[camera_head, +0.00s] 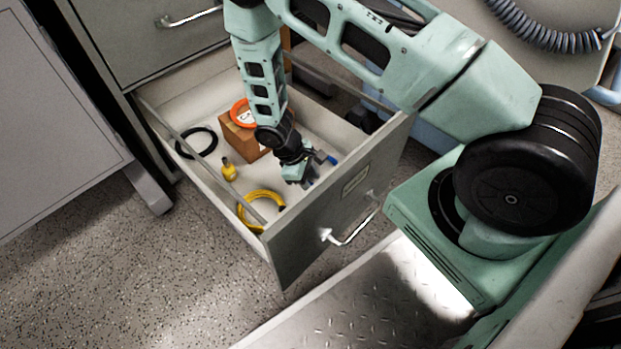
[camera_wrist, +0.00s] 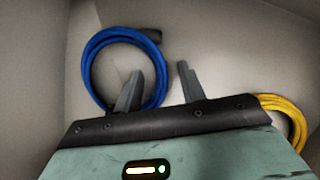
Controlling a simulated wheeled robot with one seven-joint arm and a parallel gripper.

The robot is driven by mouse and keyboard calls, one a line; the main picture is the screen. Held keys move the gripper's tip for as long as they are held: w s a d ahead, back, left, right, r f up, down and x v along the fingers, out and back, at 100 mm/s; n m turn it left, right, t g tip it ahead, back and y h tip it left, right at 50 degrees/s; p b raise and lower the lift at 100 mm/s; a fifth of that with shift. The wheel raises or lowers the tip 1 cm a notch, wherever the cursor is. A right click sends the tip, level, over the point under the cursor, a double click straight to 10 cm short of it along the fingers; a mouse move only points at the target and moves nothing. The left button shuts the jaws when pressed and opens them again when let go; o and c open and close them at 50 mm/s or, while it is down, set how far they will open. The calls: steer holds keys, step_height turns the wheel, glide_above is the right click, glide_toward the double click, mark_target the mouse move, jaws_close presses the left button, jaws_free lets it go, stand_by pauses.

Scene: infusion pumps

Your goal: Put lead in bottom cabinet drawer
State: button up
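The cabinet drawer (camera_head: 340,200) is pulled open, and my gripper (camera_head: 302,181) reaches down inside it near its front panel. In the head view only a small blue part (camera_head: 329,159) shows beside my gripper. A coiled yellow lead (camera_head: 248,206) lies to the left; it also shows at the wrist view's right (camera_wrist: 292,120).
The drawer also holds a brown box (camera_head: 240,142) with an orange coil (camera_head: 236,112) on it, a black coil (camera_head: 207,142) and a small yellow object (camera_head: 229,170). The drawer walls stand close around my gripper. A closed drawer (camera_head: 130,40) is above.

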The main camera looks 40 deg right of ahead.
steer(key=shift+r, duration=0.1)
steer(key=w+a+r+y+p, duration=0.1)
steer(key=a+r+p, duration=0.35)
steer(key=r, duration=0.65)
steer(key=a+r+y+p, duration=0.1)
steer(key=a+r+p, duration=0.35)
steer(key=r, duration=0.75)
steer(key=s+a+r+t+y, duration=0.1)
steer(key=s+a+r, duration=0.2)
steer(key=s+r, duration=0.6)
steer(key=s+a+r+t+y+b, duration=0.1)
steer(key=s+a+r+t, duration=0.1)
steer(key=s+r, duration=0.8)
steer(key=shift+a+r, duration=0.55)
steer(key=shift+a, duration=0.1)
steer(key=shift+w+r, duration=0.1)
